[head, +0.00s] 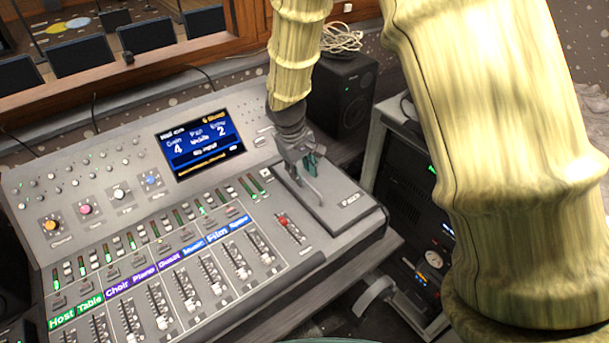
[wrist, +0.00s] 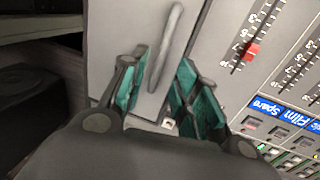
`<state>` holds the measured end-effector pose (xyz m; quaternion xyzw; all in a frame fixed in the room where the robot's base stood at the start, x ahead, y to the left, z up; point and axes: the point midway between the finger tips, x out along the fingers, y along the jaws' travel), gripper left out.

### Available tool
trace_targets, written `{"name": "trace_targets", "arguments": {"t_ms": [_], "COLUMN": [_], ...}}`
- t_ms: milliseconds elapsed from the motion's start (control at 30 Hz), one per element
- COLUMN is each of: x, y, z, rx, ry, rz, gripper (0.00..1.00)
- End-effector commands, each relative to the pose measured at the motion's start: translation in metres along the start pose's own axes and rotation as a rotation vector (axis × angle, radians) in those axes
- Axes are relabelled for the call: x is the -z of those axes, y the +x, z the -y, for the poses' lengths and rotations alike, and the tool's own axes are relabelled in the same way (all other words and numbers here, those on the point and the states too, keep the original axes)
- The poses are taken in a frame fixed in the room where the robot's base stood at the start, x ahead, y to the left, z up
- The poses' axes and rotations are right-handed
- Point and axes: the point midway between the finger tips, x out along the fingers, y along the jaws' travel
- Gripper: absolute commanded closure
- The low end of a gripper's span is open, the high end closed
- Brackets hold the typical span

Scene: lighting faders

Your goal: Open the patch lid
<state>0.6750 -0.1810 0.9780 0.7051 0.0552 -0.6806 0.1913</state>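The patch lid (head: 345,203) is a flat grey panel at the right end of the mixing console. It lies closed, with a small label near its front edge. It also shows in the wrist view (wrist: 118,22), with a raised grey bar handle (wrist: 166,45) running along it. My gripper (head: 306,172) is over the lid in the head view and hides part of it. In the wrist view my gripper (wrist: 163,72) is open, its teal-padded fingers on either side of the near part of the handle. I cannot tell whether either finger touches it.
The console (head: 125,215) has a lit screen (head: 200,145), knobs and several faders left of the lid. A red fader (wrist: 251,51) is close beside the lid. A black speaker (head: 342,95) stands behind, and an equipment rack (head: 405,180) stands to the right.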

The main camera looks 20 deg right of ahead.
Motion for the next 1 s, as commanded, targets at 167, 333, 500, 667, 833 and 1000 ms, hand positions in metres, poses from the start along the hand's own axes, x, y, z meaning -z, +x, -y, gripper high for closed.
{"name": "trace_targets", "arguments": {"t_ms": [167,333,500,667,833,1000], "x": [-0.001,-0.001,-0.001,-0.001,-0.001,-0.001], "y": [0.017,0.027,0.030,0.030,0.030,0.030], "z": [-0.001,-0.001,-0.001,-0.001,-0.001,-0.001], "rx": [-0.001,0.000,-0.001,-0.001,-0.001,-0.001], "ry": [0.001,0.001,0.001,0.001,0.001,0.001], "rz": [0.002,0.001,0.000,0.000,0.000,0.000], "gripper": [0.69,0.69,0.69,0.69,0.93,1.00]}}
